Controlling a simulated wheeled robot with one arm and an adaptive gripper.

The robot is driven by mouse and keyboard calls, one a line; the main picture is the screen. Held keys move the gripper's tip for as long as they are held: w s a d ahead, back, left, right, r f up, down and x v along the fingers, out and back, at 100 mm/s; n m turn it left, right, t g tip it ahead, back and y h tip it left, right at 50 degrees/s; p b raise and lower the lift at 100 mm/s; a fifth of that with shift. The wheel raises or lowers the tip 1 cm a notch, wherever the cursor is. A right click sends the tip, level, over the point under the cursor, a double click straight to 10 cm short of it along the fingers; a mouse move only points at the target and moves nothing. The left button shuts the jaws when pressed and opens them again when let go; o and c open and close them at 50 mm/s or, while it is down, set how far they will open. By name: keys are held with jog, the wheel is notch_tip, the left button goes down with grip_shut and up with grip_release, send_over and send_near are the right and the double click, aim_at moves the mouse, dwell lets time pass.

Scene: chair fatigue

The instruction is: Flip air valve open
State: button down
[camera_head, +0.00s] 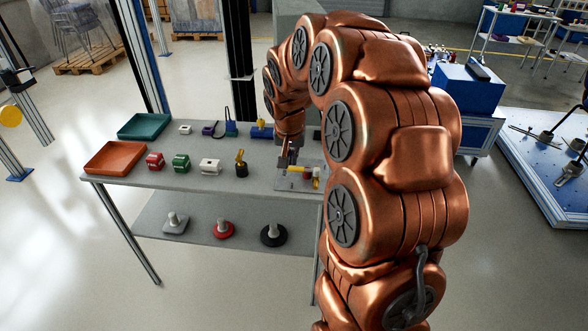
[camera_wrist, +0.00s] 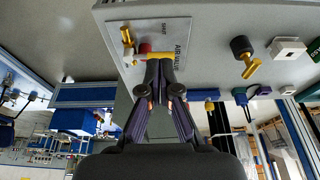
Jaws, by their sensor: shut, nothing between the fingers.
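The air valve panel (camera_wrist: 172,28) is a light grey plate with printed lettering, lying on the grey table. On it are a red part (camera_wrist: 145,48) and yellow valve parts (camera_wrist: 126,36), with a white piece beside them. In the head view the panel (camera_head: 284,184) lies at the table's right end, partly behind my arm. My gripper (camera_wrist: 160,68) is shut and empty. Its fingertips overlap the plate's edge and the yellow strip by the red part; I cannot tell whether they touch. In the head view my gripper (camera_head: 287,158) points down at the panel.
A brass fitting with a black base (camera_head: 241,164), a white block (camera_head: 210,166), a green part (camera_head: 181,162) and a red part (camera_head: 155,160) stand left of the panel. An orange tray (camera_head: 108,158) and a teal tray (camera_head: 144,126) occupy the table's left end.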

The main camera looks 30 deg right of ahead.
aim_at(301, 169)
jog(key=shift+f, duration=0.1)
jog(key=p+x, duration=0.3)
jog(key=x, duration=0.6)
jog(key=shift+d+f, duration=0.1)
jog(key=shift+f, duration=0.1)
jog(key=shift+w+d+f, duration=0.15)
jog(key=shift+w+f, duration=0.05)
jog(key=shift+w, duration=0.1)
jog(key=shift+w+d+f+p, duration=0.15)
jog(key=shift+w+d+p, duration=0.3)
jog(key=shift+w+d, duration=0.15)
jog(key=shift+w+d+f+p, duration=0.2)
jog(key=shift+w+d+p, duration=0.2)
jog(key=shift+w+d, duration=0.25)
jog(key=shift+a, duration=0.1)
jog(key=shift+w+f+b, duration=0.1)
jog(key=shift+f+b, duration=0.1)
jog(key=shift+b, duration=0.45)
